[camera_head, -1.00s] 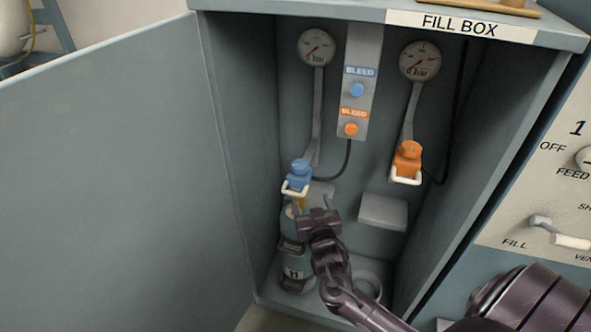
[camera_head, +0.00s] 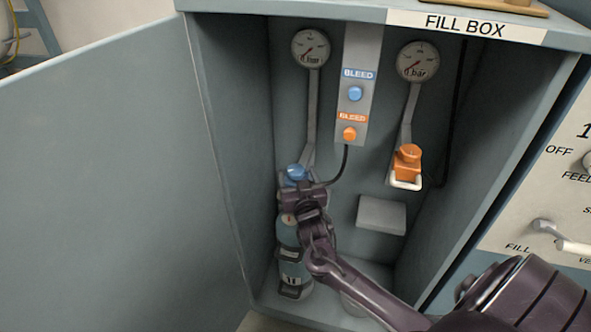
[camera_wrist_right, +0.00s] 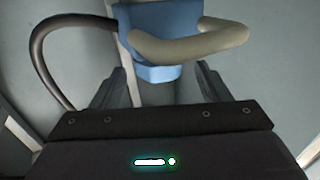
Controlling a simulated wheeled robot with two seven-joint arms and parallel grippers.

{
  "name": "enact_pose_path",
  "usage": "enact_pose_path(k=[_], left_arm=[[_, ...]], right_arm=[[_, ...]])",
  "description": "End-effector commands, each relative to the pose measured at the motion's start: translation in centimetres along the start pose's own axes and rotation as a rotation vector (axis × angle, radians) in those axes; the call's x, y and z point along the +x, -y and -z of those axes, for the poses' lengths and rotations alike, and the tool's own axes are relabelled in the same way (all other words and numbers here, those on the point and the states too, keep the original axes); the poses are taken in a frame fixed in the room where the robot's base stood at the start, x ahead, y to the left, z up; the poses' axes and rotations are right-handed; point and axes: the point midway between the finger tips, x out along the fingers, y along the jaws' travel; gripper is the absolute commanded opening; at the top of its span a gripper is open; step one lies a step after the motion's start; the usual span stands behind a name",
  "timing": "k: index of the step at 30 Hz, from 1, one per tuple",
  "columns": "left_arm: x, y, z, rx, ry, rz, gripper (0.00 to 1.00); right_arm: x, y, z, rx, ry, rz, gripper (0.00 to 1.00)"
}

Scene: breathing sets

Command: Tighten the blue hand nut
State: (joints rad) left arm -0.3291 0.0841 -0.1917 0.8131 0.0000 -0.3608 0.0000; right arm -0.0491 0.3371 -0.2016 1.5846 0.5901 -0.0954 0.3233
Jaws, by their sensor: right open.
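The blue hand nut (camera_head: 297,173) sits at the lower end of the left gauge's hose, above a blue cylinder (camera_head: 291,236) in the fill box. My right gripper (camera_head: 303,187) is right in front of it and covers its lower part in the head view. In the right wrist view, the blue fitting (camera_wrist_right: 168,30) with its pale curved handle (camera_wrist_right: 190,42) is just beyond the fingers. My right gripper (camera_wrist_right: 160,88) is open, its fingers apart on either side below the fitting, with nothing seen gripped. The left gripper is not in view.
An orange fitting (camera_head: 407,160) hangs on the right hose. Blue (camera_head: 354,93) and orange (camera_head: 349,134) bleed knobs are on the middle panel. The open door (camera_head: 110,170) fills the left. A grey block (camera_head: 381,214) is mounted right of the cylinder.

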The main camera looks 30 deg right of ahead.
Motion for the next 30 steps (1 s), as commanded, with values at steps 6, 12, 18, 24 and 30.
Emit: enact_pose_path(k=[6, 12, 18, 24, 30], left_arm=[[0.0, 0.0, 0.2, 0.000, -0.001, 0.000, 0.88], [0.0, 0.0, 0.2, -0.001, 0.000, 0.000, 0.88], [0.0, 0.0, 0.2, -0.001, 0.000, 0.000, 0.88], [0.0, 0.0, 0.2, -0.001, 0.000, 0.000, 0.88], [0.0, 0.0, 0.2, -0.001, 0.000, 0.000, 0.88]], right_arm=[[2.5, 0.0, 0.0, -0.001, 0.000, 0.000, 0.69], [2.9, 0.0, 0.0, -0.001, 0.001, 0.000, 0.69], [2.9, 0.0, 0.0, -0.001, 0.000, 0.000, 0.60], [2.9, 0.0, 0.0, -0.001, 0.000, 0.000, 0.34], [2.9, 0.0, 0.0, 0.000, 0.000, -0.003, 0.25]])
